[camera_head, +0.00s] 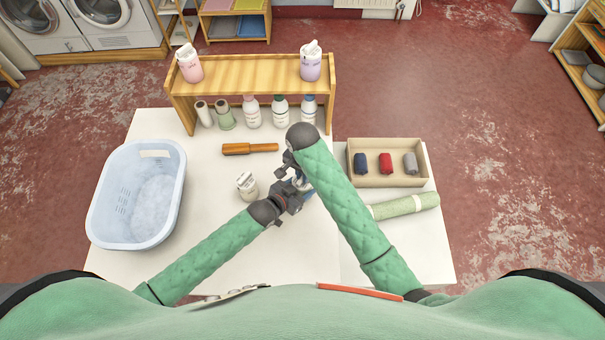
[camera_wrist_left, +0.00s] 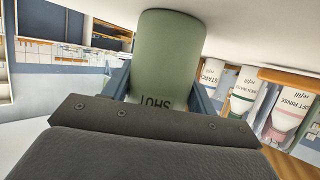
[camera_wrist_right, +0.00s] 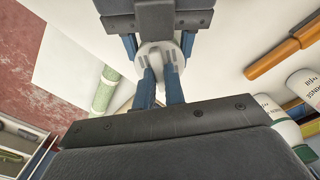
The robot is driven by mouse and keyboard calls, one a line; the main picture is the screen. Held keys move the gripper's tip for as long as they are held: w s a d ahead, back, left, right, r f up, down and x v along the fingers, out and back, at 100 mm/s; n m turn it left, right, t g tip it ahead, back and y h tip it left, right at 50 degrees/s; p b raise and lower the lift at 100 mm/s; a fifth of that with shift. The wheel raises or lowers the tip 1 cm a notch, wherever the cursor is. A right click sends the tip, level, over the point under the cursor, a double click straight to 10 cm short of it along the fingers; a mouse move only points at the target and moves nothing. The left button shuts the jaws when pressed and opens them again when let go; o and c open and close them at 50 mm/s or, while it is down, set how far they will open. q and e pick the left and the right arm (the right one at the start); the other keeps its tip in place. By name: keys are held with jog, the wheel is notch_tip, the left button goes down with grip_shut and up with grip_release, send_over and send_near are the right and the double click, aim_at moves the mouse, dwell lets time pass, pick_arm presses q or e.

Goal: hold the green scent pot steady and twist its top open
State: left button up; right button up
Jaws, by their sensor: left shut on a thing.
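The green scent pot (camera_wrist_left: 168,50) fills the upper middle of the left wrist view, with the word SHUT near its edge. My left gripper (camera_head: 300,188) is shut on its sides, with one blue finger on each side. In the right wrist view the pot's pale round top (camera_wrist_right: 160,56) faces my right gripper (camera_wrist_right: 160,74). The right gripper's two fingers reach down to the top with a narrow gap between them; whether they touch it is unclear. In the head view the grippers mostly hide the pot.
A white jar (camera_head: 247,186) stands just left of the grippers. A blue basket (camera_head: 103,206) is at left. A tray of rolls (camera_head: 354,179) and a green roll (camera_head: 405,206) are at right.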

grip_shut()
jog(key=n, duration=1)
jog(key=shift+a, duration=0.1)
jog(key=shift+a+n, duration=0.1)
jog(key=shift+n, duration=1.8)
jog(key=o, duration=0.6)
grip_release()
